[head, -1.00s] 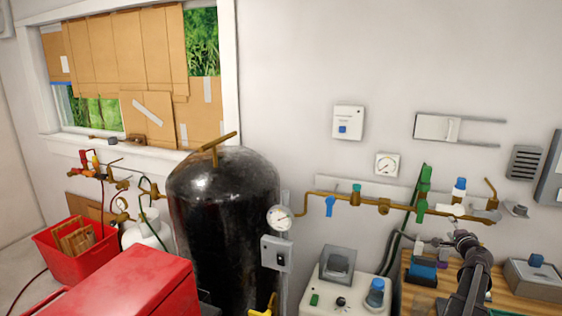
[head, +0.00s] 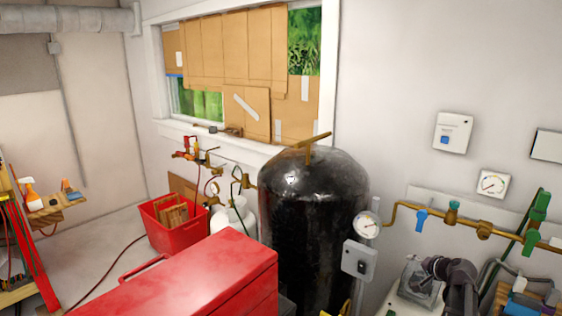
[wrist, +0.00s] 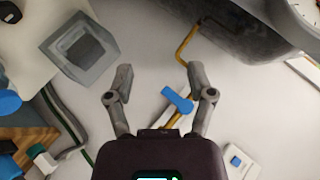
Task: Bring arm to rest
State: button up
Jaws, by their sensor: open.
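My gripper (wrist: 158,84) shows in the wrist view with its two fingers spread apart and nothing between them. Behind the fingers are a blue valve handle (wrist: 178,101) and a brass pipe on the white wall; I cannot tell the distance to them. In the head view part of my dark arm shows at the lower right, in front of the wall pipes. My fingers cannot be made out in the head view.
A black tank (head: 311,215) stands in the middle, with a red chest (head: 200,275) in front. A red bin (head: 175,228) sits on the floor at left. A grey box (wrist: 80,48) is near my gripper. Brass piping (head: 440,217) runs along the wall. Bare floor shows at left.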

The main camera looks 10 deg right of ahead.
jog(key=s+a+f+n+g, duration=0.2)
jog(key=a+n+g, duration=0.1)
jog(key=a, duration=0.7)
jog(key=s+a+f+n+g+y, duration=0.1)
jog(key=a+f+n+g, duration=0.2)
jog(key=a, duration=0.7)
jog(key=s+a+f+n+g, duration=0.2)
jog(key=a, duration=0.8)
jog(key=s+a+f+n+g+h, duration=0.1)
jog(key=s+a+n+g+h, duration=0.1)
jog(key=s+a, duration=0.5)
jog(key=shift+a+f+n+g, duration=0.15)
jog(key=shift+a+n+g, duration=0.45)
jog(key=shift+a+n, duration=0.1)
jog(key=shift+c, duration=0.9)
jog(key=shift+s+d, duration=0.1)
jog(key=shift+d, duration=0.05)
